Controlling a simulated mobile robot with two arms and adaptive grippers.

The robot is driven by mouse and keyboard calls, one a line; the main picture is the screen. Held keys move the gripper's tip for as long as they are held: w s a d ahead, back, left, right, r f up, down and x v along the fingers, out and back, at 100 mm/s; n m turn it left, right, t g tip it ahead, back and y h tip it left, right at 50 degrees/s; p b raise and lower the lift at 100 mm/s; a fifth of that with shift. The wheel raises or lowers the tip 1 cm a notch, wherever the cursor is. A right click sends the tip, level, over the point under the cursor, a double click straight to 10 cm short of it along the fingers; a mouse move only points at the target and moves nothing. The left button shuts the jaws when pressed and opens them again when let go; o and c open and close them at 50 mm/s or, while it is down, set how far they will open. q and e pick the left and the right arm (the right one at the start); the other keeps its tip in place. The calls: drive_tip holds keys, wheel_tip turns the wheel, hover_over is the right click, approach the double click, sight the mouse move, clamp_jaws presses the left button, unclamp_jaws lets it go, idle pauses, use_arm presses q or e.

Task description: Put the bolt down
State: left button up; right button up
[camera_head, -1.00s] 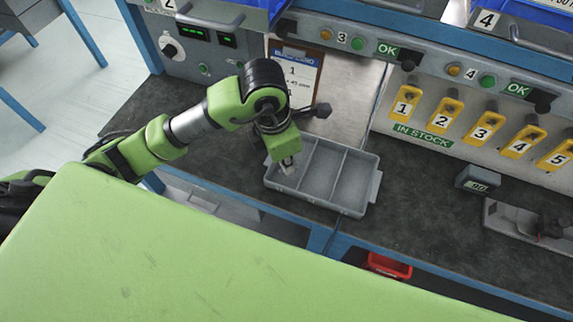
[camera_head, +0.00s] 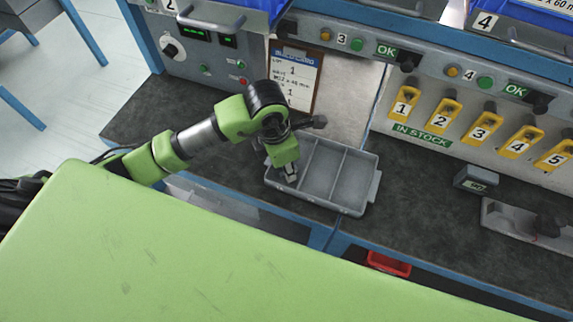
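A grey tray (camera_head: 372,190) with three compartments sits on the dark bench. My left gripper (camera_head: 291,177) points down into the tray's left compartment, with its fingertips inside the walls. The fingers are small here and partly lost against the grey tray, so I cannot tell whether they are open or shut. I cannot make out the bolt, in the fingers or in the compartment. The middle and right compartments look empty. My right gripper is out of view.
A build card (camera_head: 296,80) stands behind the tray. Yellow numbered holders (camera_head: 442,117) line the back panel at right. A small display box (camera_head: 476,180) sits right of the tray. A red bin (camera_head: 388,264) is below the front edge.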

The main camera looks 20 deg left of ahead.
sight(280, 175)
use_arm(q)
drive_tip(key=shift+r, duration=0.1)
drive_tip(key=shift+r, duration=0.25)
wheel_tip(280, 175, up, 12)
drive_tip(key=s+a, duration=0.1)
drive_tip(key=shift+s+f+b, duration=0.15)
drive_tip(key=shift+f+b, duration=0.1)
drive_tip(key=shift+b, duration=0.2)
drive_tip(key=shift+a, duration=0.1)
